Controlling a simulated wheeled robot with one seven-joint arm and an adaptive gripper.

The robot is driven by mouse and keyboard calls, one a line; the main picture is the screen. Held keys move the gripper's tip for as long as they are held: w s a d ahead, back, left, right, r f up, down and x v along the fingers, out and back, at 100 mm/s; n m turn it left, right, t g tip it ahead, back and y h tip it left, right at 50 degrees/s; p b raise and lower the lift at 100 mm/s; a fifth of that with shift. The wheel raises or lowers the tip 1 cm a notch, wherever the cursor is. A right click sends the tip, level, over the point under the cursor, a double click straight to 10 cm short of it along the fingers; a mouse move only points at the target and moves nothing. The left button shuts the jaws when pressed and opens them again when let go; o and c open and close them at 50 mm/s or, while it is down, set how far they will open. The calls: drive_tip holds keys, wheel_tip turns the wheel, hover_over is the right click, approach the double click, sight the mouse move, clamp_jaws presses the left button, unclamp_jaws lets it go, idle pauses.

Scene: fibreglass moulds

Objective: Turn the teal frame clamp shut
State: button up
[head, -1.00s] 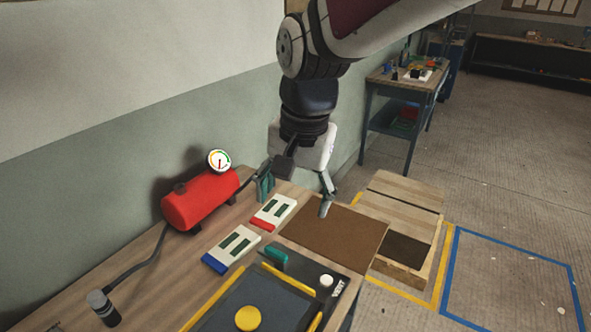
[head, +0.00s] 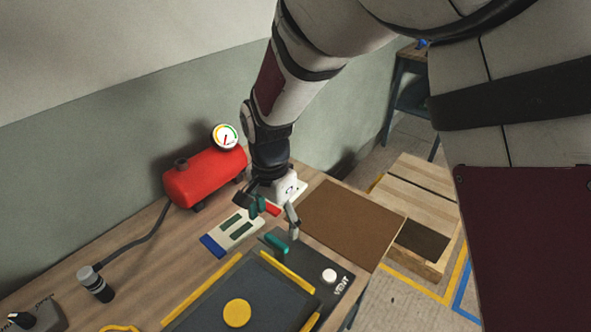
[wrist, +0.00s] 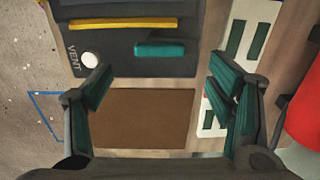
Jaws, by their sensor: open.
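The teal frame clamp (head: 277,244) is a short teal bar on the dark panel at the back corner of the framed mould (head: 205,297). In the wrist view the clamp (wrist: 160,48) lies roughly crosswise, ahead of my fingertips. My gripper (head: 274,216) is open and empty, above the bench just behind the clamp. In the wrist view its teal-padded fingers (wrist: 160,84) are spread wide, with the clamp beyond the gap between them. I see no contact with the clamp. Whether the clamp is turned shut cannot be told.
A white VENT knob (head: 329,276) sits right of the clamp. A blue-ended white card (head: 232,236) lies left of it. A red tank (head: 203,178) with a gauge stands behind. A brown board (head: 350,222) lies flat to the right. A yellow knob (head: 236,313) is on the mould.

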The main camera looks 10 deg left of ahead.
sight(276, 240)
wheel_tip(276, 240, down, 6)
drive_tip(key=shift+f, duration=0.15)
idle(0.3)
drive_tip(key=c, duration=1.2)
